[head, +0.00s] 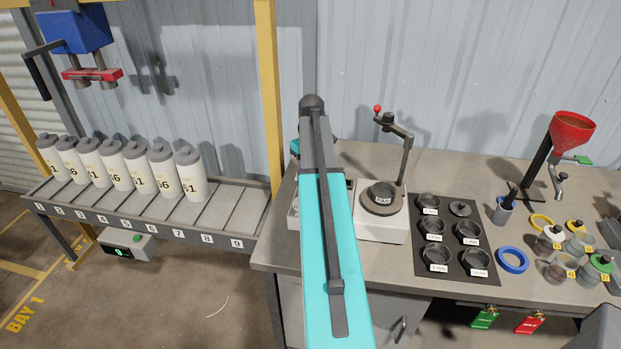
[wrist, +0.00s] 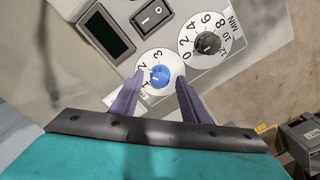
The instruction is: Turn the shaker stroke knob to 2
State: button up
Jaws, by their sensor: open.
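The small stroke knob (wrist: 160,77) is blue and sits on a white dial marked 1, 2 and 3 in the wrist view. Its pointer is too small to read. My gripper (wrist: 159,82) is open, with one purple finger on each side of the knob. I cannot tell whether the fingers touch it. In the head view, the shaker (head: 384,224) is a pale machine with a round pan on top, on the bench. My teal arm covers part of the area beside it, and the gripper and knob are hidden there.
A black-knobbed minute dial (wrist: 208,43) sits close to the right finger. A rocker switch (wrist: 151,16) and dark display (wrist: 108,32) are on the same panel. A black sieve tray (head: 456,272) lies right of the shaker.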

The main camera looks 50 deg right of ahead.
notch_tip(320, 180, up, 13)
jog(key=b, duration=0.3)
dwell(0.5)
jog(key=shift+s+r, duration=0.1)
dwell(0.4)
jog(key=w+a+f+n, duration=0.1)
jog(key=w+a+f, duration=0.3)
jog(key=a+f, duration=0.7)
jog(key=w+a+f, duration=0.5)
jog(key=a+f, duration=0.6)
jog(key=s+a+f+n, duration=0.1)
jog(key=s+a+f, duration=0.3)
jog(key=a+f, duration=0.75)
jog(key=s+a+f+n, duration=0.1)
jog(key=s+a+f, duration=0.4)
jog(key=a+f, duration=0.7)
jog(key=s+a+f+g, duration=0.1)
jog(key=s+f+g, duration=0.1)
jog(key=s+f, duration=0.3)
jog(key=s+a+f+g+b, duration=0.1)
jog(key=s+f, duration=0.4)
jog(key=s, duration=0.6)
jog(key=s+a+f+g, duration=0.1)
jog(key=s+f+g, duration=0.1)
jog(key=s+f, duration=0.3)
jog(key=s, duration=0.4)
jog(key=shift+g+b, duration=0.35)
jog(key=shift+g, duration=0.05)
